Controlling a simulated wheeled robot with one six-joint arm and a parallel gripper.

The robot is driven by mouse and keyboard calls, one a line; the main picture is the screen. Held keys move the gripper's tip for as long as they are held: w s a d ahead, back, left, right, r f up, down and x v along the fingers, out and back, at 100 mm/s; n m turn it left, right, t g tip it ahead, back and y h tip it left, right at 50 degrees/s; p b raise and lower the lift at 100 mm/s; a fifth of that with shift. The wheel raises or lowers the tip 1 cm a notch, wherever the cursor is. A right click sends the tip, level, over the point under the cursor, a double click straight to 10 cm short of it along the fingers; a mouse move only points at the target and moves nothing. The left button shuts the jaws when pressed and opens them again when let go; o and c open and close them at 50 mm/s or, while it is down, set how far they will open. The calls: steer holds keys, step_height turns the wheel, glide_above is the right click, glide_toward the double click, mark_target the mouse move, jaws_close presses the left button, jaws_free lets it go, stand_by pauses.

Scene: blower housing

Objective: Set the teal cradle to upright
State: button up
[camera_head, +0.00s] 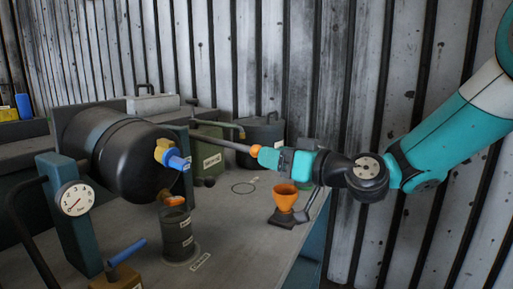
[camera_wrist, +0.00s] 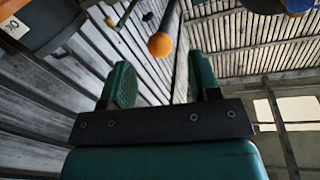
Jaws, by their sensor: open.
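The teal cradle (camera_head: 62,222) stands at the left of the bench, with upright posts on either side of a black drum (camera_head: 138,165). The drum lies tilted on its side, its valve end toward the lower right. A dark lever (camera_head: 215,144) reaches right from the cradle's far post and ends in an orange ball knob (camera_head: 255,150). My gripper (camera_head: 264,156) is open beside the knob. In the wrist view, the knob (camera_wrist: 160,44) appears between and beyond the fingertips of my gripper (camera_wrist: 158,65). Contact cannot be told.
A blue-handled valve (camera_head: 177,161) is on the drum's end. A dark canister (camera_head: 176,237) stands below it. An orange funnel (camera_head: 285,197) on a dark base is below my wrist. A lidded pot (camera_head: 264,133) and green box (camera_head: 208,157) are behind. A ribbed wall closes the back.

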mark_target(257, 148)
steer(key=x, duration=0.5)
steer(key=shift+w, duration=0.1)
steer(key=shift+p, duration=0.3)
jaws_close()
